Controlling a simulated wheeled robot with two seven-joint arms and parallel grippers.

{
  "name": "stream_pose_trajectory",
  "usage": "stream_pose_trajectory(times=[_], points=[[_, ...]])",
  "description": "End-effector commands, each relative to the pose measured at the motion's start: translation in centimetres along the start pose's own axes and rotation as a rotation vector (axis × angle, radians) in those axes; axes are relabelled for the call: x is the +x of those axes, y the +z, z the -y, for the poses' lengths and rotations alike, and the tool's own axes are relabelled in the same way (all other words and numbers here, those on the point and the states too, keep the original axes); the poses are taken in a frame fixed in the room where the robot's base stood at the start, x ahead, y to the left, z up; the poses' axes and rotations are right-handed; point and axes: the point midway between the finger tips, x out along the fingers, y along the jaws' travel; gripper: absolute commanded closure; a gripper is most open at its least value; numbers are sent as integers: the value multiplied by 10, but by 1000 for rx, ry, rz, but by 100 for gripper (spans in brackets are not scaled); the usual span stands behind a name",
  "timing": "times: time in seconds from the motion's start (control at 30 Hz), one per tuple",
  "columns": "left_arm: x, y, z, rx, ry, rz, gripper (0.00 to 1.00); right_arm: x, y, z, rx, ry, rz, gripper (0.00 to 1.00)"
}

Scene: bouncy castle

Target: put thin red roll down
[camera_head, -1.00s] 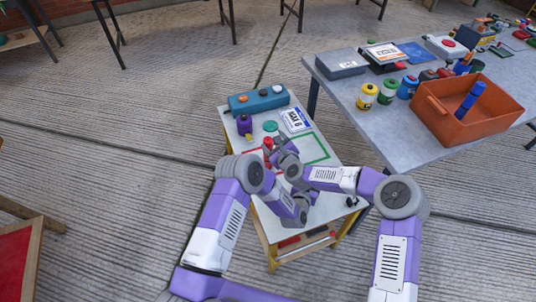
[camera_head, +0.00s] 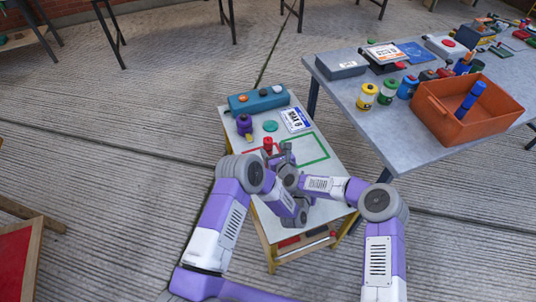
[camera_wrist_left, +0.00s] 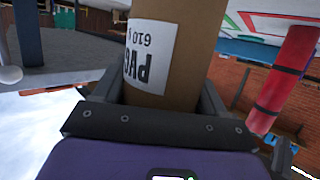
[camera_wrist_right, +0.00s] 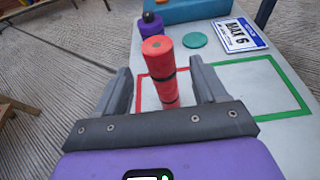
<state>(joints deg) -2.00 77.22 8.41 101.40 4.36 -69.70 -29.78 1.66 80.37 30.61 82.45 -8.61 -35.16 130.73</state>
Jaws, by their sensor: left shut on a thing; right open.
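The thin red roll with dark bands (camera_head: 267,144) stands upright on the small table, at the red outline. It also shows in the right wrist view (camera_wrist_right: 162,70) and at the right of the left wrist view (camera_wrist_left: 288,75). My right gripper (camera_head: 286,153) is open, just on the near side of the roll. In the right wrist view its fingers are spread to either side of the roll, with gaps visible. My left gripper (camera_wrist_left: 158,88) is shut on a thick brown roll with a white label (camera_wrist_left: 168,30). In the head view the brown roll is hidden by my arms.
The small table (camera_head: 325,174) also bears a green outline (camera_head: 325,152), a teal disc (camera_head: 270,126), a label card (camera_head: 296,119), a purple bottle (camera_head: 244,124) and a teal box (camera_head: 258,100). The grey table (camera_head: 385,135) with jars and an orange crate (camera_head: 440,112) stands close on the right.

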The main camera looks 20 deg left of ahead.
Motion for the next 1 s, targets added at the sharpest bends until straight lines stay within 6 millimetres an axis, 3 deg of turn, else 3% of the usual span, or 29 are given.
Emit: stream_pose_trajectory(times=[0.27,0.7,1.0], points=[[0,-1,0,0,-1,-2,79,12,0,0,0,0,-1,29],[0,-1,0,0,0,-2,79,52,-1,-1,-2,1,-2,29],[0,-1,0,0,0,-2,79,57,0,0,-1,0,-2,29]])
